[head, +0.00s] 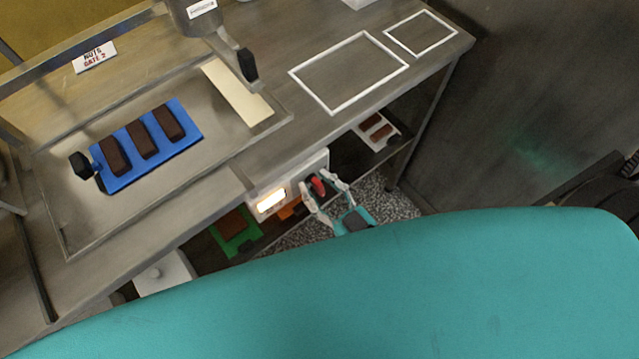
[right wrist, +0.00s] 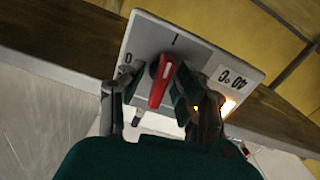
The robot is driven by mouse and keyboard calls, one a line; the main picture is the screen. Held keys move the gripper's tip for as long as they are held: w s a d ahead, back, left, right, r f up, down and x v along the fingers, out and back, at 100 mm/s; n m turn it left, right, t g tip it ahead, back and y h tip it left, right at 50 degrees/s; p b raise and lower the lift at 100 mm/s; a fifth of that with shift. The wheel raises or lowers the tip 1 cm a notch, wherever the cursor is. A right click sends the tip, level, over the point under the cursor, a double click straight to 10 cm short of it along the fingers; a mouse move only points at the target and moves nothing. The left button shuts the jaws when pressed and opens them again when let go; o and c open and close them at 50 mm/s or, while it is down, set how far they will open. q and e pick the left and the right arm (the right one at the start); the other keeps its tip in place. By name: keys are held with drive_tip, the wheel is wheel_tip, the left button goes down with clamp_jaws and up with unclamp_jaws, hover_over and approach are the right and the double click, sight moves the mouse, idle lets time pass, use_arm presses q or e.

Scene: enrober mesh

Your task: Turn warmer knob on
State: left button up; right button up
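The warmer knob (head: 318,185) is a red lever on a black round base, on a pale control plate at the front of the steel table. In the right wrist view the red knob (right wrist: 161,80) stands nearly upright, tilted slightly; marks "0" and "I" are on the plate (right wrist: 150,40). My right gripper (head: 329,202) is at the knob with its fingers spread on either side. In the wrist view the right gripper (right wrist: 158,108) has its left finger apart from the knob; its right finger is close to it, and contact is unclear. My left gripper is not in view.
A lit panel (head: 270,201) sits left of the knob. On the table, a blue tray (head: 180,148) holds three brown bars. White outlines (head: 349,72) mark the tabletop. A shelf below holds a green board (head: 247,238) and a white tray (head: 391,137).

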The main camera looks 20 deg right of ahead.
drive_tip(key=shift+c, duration=0.3)
clamp_jaws()
drive_tip(key=shift+r+m+p, duration=0.15)
drive_tip(key=shift+m+p, duration=0.35)
drive_tip(key=shift+p, duration=0.05)
drive_tip(key=shift+m, duration=0.3)
drive_tip(key=shift+o, duration=0.3)
unclamp_jaws()
drive_tip(key=v, duration=1.2)
